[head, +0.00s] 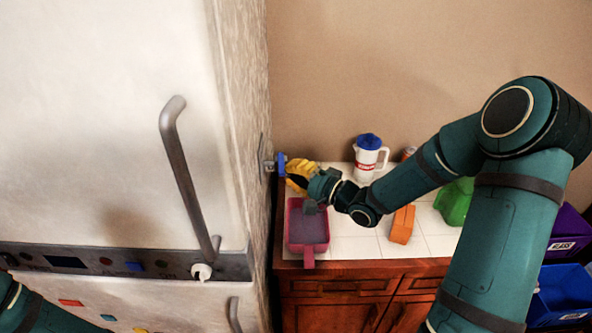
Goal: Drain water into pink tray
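The pink tray (309,256) lies on the white tiled counter at its left end, beside the side of the tall white appliance. Its inside looks grey-purple; I cannot tell whether water is in it. A small metal fitting with a blue part (281,164) sticks out from the appliance's side, behind the tray. My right gripper (298,181) reaches in from the right, over the tray's far end and close to the blue part. Its fingers are small and dark here, so contact and opening are unclear. My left arm shows at the bottom left corner; its gripper is out of view.
A yellow object (301,167) is just behind my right gripper. A white pitcher with a blue lid (367,158) stands by the wall. Purple (570,229) and blue bins (562,296) stand far right.

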